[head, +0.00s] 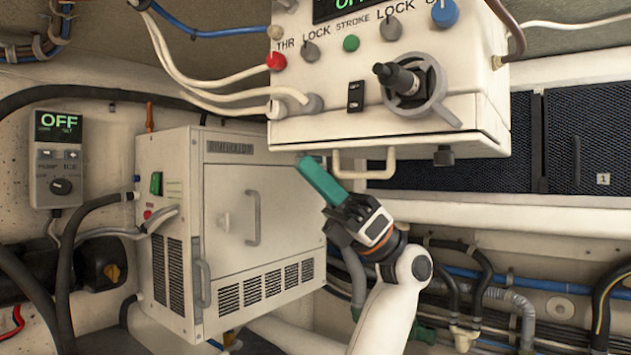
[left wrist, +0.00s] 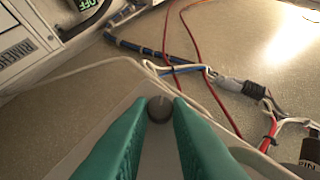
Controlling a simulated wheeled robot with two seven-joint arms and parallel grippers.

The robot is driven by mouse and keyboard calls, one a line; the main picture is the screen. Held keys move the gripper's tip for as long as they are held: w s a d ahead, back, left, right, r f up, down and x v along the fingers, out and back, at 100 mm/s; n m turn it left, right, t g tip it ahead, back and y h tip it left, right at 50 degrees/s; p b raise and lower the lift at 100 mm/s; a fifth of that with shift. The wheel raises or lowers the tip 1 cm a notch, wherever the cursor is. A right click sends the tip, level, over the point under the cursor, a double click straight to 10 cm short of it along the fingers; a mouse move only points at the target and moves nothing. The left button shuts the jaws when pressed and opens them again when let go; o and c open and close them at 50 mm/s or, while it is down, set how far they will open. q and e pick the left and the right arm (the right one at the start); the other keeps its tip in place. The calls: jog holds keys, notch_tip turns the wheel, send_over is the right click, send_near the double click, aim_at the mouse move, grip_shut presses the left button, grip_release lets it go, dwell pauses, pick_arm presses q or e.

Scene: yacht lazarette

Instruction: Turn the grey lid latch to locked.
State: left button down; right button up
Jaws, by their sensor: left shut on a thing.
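My left gripper (head: 305,160) has teal fingers and reaches up to the lower front edge of the hanging control box. In the left wrist view my left gripper (left wrist: 160,112) is shut on a small round dark grey knob, which looks like the grey lid latch (left wrist: 160,107). A short pale line marks its face, which stands close to upright in that view. The knob sits at the fingertips, in front of a pale panel. I cannot make out this knob in the head view, and I cannot read any lock marking beside it. My right gripper is not in view.
The control box (head: 360,130) carries several knobs, a black-and-grey rotary handle (head: 408,84) and a pale bracket handle (head: 363,172) beneath. A vented white cabinet (head: 230,220) stands left. Hoses and cables run along the walls.

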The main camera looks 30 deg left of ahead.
pick_arm(q)
jog(key=shift+w+a+n+g+h, duration=0.1)
jog(key=shift+n+g+h, duration=0.75)
jog(key=shift+h, duration=0.6)
jog(key=shift+a+n+g+h, duration=0.1)
jog(key=shift+n+g+h, duration=0.5)
jog(key=shift+g+h, duration=0.65)
jog(key=shift+w+a+n+g+h, duration=0.1)
jog(key=shift+n+g+h, duration=0.6)
jog(key=shift+h, duration=1)
jog(key=c, duration=1.3)
grip_release()
jog(key=shift+c, duration=0.2)
jog(key=shift+f, duration=0.1)
jog(key=b+v, duration=0.3)
jog(key=v, duration=0.8)
jog(key=shift+w+f, duration=0.2)
jog(key=shift+w, duration=0.2)
